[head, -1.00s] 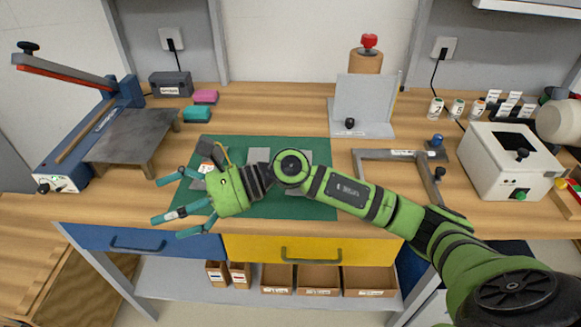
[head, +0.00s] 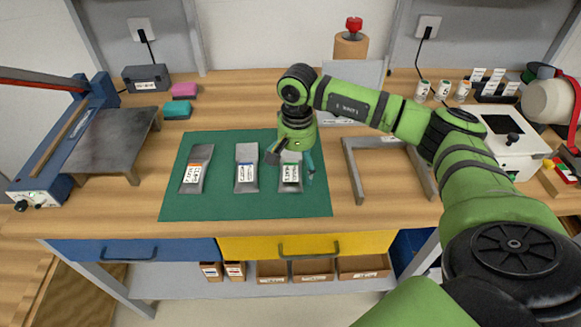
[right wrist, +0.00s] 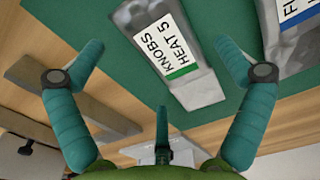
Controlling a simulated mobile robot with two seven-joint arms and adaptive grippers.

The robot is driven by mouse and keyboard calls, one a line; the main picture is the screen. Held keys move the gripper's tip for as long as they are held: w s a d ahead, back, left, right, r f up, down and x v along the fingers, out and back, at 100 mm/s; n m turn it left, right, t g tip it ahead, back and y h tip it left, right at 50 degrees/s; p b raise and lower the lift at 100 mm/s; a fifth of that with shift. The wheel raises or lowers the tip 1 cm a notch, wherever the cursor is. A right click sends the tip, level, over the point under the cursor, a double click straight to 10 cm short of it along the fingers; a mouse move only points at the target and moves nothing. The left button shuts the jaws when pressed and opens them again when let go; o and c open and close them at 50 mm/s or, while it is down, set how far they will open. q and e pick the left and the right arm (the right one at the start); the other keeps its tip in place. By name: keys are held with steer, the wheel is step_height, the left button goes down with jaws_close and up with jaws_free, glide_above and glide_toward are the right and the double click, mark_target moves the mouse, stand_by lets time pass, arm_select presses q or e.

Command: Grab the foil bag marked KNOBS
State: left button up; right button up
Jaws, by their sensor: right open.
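The foil bag marked KNOBS (head: 291,184) lies flat at the right of a row of three silver bags on the green mat (head: 210,207). In the right wrist view, this bag (right wrist: 192,88) shows a white label reading KNOBS, HEAT 5, with a green stripe. My right gripper (head: 290,166) is open and points down over the bag, partly covering its far end. Its fingers spread on both sides of the bag in the right wrist view, with nothing held; contact cannot be told. My left gripper is not in view.
The middle bag (head: 246,182), with a blue-striped label, lies close on the left. A grey metal frame (head: 353,168) stands right of the mat. The front of the mat is clear.

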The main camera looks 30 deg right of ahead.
steer(key=shift+w+f, duration=0.1)
steer(key=shift+f, duration=0.85)
steer(key=c, duration=1.1)
steer(key=shift+r, duration=0.1)
